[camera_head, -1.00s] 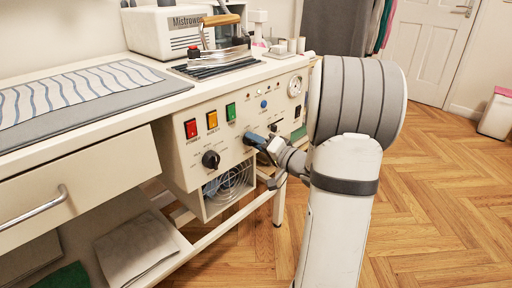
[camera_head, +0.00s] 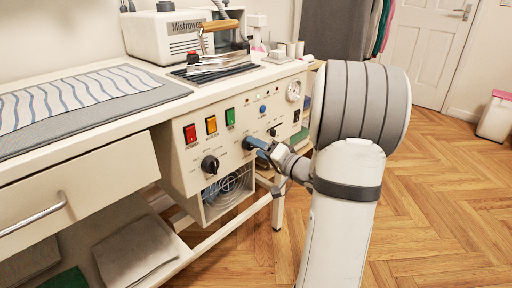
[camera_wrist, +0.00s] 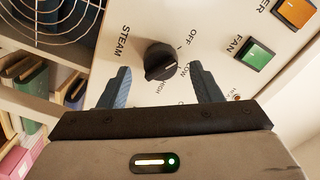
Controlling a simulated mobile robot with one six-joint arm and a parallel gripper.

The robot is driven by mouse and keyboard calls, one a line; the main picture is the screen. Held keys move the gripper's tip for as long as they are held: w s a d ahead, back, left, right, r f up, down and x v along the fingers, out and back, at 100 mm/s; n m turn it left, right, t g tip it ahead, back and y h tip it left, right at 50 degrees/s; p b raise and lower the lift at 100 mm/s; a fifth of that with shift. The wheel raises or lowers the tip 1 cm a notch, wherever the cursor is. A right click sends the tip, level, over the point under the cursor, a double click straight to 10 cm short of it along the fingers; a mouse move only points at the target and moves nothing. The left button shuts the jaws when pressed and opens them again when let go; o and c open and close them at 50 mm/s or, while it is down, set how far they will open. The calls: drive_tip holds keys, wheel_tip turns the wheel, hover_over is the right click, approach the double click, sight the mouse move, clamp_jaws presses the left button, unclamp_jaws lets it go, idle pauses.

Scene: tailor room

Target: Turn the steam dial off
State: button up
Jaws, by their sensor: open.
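The steam dial (camera_wrist: 160,62) is a round black knob on a cream panel in the wrist view, with STEAM, OFF, LOW and HIGH printed around it. A pale line on its face seems to slant toward the LOW side. My gripper (camera_wrist: 161,72) is open, with one blue-grey finger on each side of the dial. Gaps show between the fingers and the knob, and I cannot tell how deep the fingers reach. In the head view my gripper (camera_head: 258,148) is at the panel below the green switch, and its fingers mostly hide the dial.
Another black dial (camera_head: 210,164) sits left of my gripper. Red (camera_head: 190,133), amber (camera_head: 211,124) and green (camera_head: 230,117) switches are above. A gauge (camera_head: 294,90) is at the panel's right. A wire fan guard (camera_head: 228,186) is below. An iron (camera_head: 215,60) stands on top.

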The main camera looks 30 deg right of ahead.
drive_tip(key=p+v, duration=0.1)
drive_tip(key=v, duration=0.5)
drive_tip(key=shift+s+r, duration=0.1)
drive_tip(key=shift+s, duration=0.05)
